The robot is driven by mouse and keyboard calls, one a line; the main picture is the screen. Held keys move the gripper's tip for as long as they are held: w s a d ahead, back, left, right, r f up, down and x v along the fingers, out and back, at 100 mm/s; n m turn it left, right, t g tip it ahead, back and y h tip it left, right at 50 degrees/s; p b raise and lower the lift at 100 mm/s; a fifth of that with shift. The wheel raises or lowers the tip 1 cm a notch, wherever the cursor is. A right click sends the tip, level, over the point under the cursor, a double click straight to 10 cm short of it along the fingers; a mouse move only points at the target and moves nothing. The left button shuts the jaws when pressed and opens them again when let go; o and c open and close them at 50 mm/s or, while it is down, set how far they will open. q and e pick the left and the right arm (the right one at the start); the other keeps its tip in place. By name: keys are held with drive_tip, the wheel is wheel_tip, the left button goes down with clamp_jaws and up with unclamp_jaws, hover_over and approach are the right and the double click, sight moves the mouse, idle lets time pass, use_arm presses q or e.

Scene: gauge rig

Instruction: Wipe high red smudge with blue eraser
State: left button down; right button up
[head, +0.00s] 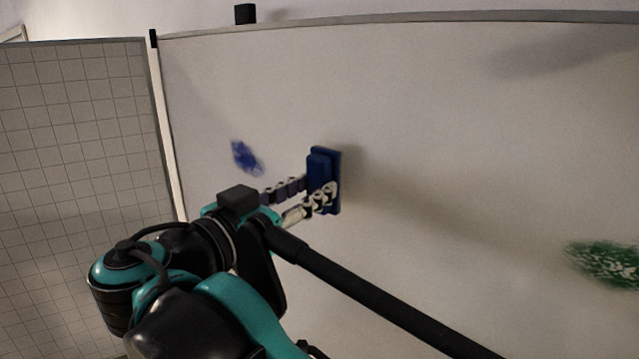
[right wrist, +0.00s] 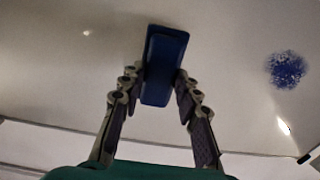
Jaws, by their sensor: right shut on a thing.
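The blue eraser (head: 322,172) is at the whiteboard (head: 450,110) in the head view, upright and apparently against its surface. My right gripper (head: 308,192) is shut on the eraser. In the right wrist view the eraser (right wrist: 163,66) sits between the two fingertips of the right gripper (right wrist: 160,85), with the board behind it. No red smudge shows in either view; the eraser and my arm cover part of the board. My left gripper is not in view.
A blue smudge (head: 246,157) is left of the eraser, and a green smudge (head: 606,264) is at the far right. A gridded panel (head: 75,150) stands left of the board. A small black block (head: 245,14) is at the top edge.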

drive_tip(key=shift+v, duration=0.85)
drive_tip(key=shift+s, duration=0.1)
drive_tip(key=v, duration=0.3)
drive_tip(key=shift+d, duration=0.1)
idle(0.6)
